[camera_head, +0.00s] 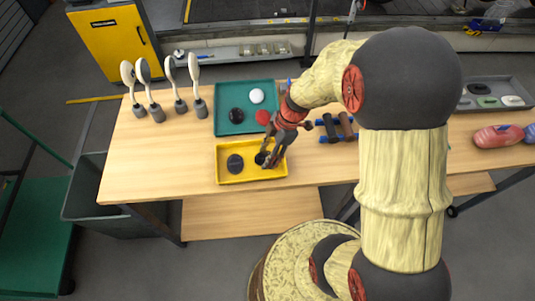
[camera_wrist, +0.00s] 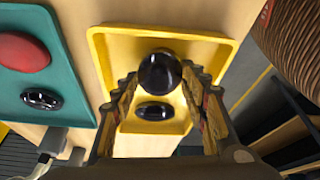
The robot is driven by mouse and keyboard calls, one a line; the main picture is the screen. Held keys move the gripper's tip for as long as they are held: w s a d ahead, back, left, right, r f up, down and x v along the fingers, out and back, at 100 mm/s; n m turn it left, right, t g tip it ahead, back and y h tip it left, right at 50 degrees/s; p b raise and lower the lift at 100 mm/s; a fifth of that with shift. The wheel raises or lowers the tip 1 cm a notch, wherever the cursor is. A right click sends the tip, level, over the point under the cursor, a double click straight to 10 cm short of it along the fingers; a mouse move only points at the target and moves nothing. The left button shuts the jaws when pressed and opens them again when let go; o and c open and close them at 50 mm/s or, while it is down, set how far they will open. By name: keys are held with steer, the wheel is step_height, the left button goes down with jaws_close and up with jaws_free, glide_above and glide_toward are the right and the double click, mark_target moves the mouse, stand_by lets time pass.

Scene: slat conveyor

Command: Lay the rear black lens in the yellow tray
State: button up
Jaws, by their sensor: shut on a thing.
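My gripper (camera_head: 268,161) is over the right part of the yellow tray (camera_head: 220,149) in the head view, shut on a glossy black lens (camera_head: 260,158). In the wrist view, that held lens (camera_wrist: 160,72) sits between my fingertips, in front of the floor of the yellow tray (camera_wrist: 107,42). I cannot tell whether it touches the tray. A second black lens (camera_head: 235,163) lies in the left part of the yellow tray; it also shows in the wrist view (camera_wrist: 155,111).
A teal tray (camera_head: 222,99) behind holds a black lens (camera_head: 236,115), a white lens (camera_head: 257,96) and a red lens (camera_head: 262,117). Several upright brushes (camera_head: 156,110) stand at the left. Dark dumbbell-like items (camera_head: 337,127) lie right of my gripper. The left front tabletop is clear.

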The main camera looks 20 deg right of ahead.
steer(key=shift+s+f+b, duration=0.2)
steer(key=shift+f+b, duration=0.45)
steer(key=shift+b, duration=0.2)
steer(key=o, duration=1.1)
steer(key=shift+f, duration=0.1)
steer(key=shift+c, duration=0.2)
steer(key=shift+w, duration=0.1)
steer(key=shift+r, duration=0.2)
steer(key=shift+r+p, duration=0.5)
steer(key=shift+p, duration=0.3)
steer(key=w+p+v, duration=0.1)
steer(key=p+v, duration=0.1)
steer(key=v, duration=1)
steer(key=s+a+r+m+t+h, duration=0.2)
steer(key=s+r+m, duration=0.4)
steer(key=r+m, duration=0.2)
steer(key=s+a+r+m+t+h, duration=0.2)
steer(key=s+a+r+m+t, duration=0.1)
steer(key=s+r+m, duration=0.4)
step_height(320, 180, up, 3)
steer(key=shift+s+a+f+m, duration=0.15)
steer(key=shift+s+m, duration=0.2)
steer(key=shift+m, duration=0.35)
